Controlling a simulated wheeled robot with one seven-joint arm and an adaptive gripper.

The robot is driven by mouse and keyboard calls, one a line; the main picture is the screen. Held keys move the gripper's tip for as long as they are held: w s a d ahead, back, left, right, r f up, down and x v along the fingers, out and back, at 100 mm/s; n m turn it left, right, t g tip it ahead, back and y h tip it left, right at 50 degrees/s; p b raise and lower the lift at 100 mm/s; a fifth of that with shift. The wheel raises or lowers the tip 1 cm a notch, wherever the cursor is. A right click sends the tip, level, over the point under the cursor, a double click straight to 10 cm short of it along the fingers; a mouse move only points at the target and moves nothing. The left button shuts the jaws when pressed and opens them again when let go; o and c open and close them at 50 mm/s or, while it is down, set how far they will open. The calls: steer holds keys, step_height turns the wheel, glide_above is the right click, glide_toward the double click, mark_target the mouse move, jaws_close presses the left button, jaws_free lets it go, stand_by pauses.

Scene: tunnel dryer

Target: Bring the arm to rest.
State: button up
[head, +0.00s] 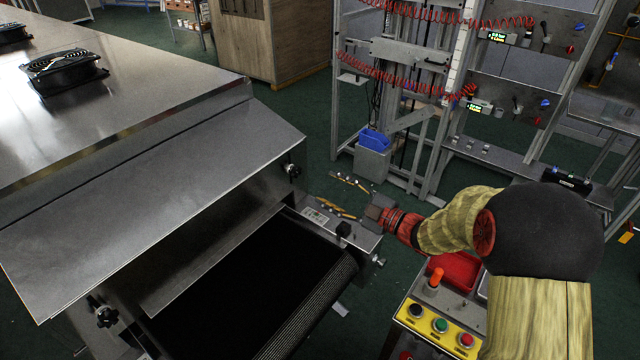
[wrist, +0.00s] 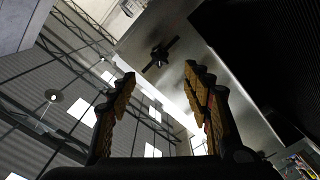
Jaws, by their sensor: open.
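My gripper (head: 332,190) is at the end of my arm, which reaches left across the lower right of the head view. Its two yellow-and-dark fingers are spread apart beside the right end of the dryer's belt opening. In the wrist view my gripper (wrist: 160,74) is open, with nothing between its fingers. Behind the fingers the wrist view shows the dryer's metal side with a black knob (wrist: 158,56), and the ceiling of the hall. I cannot tell whether the fingers touch anything.
The dryer's metal hood (head: 160,170) and black belt (head: 250,285) fill the left. A yellow button panel (head: 438,328) and a red tray (head: 456,270) sit below my arm. A metal rack (head: 400,110) with red coiled hoses stands behind. Green floor (head: 300,110) lies open between dryer and rack.

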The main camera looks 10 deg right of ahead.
steer(key=shift+s+d, duration=0.3)
steer(key=w+d+r+m+t+h+p, duration=0.2)
steer(key=w+d+r+m+h, duration=0.1)
steer(key=d+r+m+h, duration=0.55)
steer(key=s+d+r+m+g+h+p, duration=0.2)
steer(key=s+d+r+m+h, duration=0.1)
steer(key=s+r+h, duration=0.4)
steer(key=s+a+f+m+g+y+p, duration=0.1)
steer(key=s+a+m+g, duration=0.1)
steer(key=s, duration=1.3)
steer(key=s+a+f+m+g+y+p, duration=0.1)
steer(key=s+m+g, duration=0.4)
steer(key=s, duration=0.9)
steer(key=shift+s+a+f+y+p, duration=0.3)
steer(key=shift+a+p, duration=0.2)
steer(key=shift+a, duration=0.75)
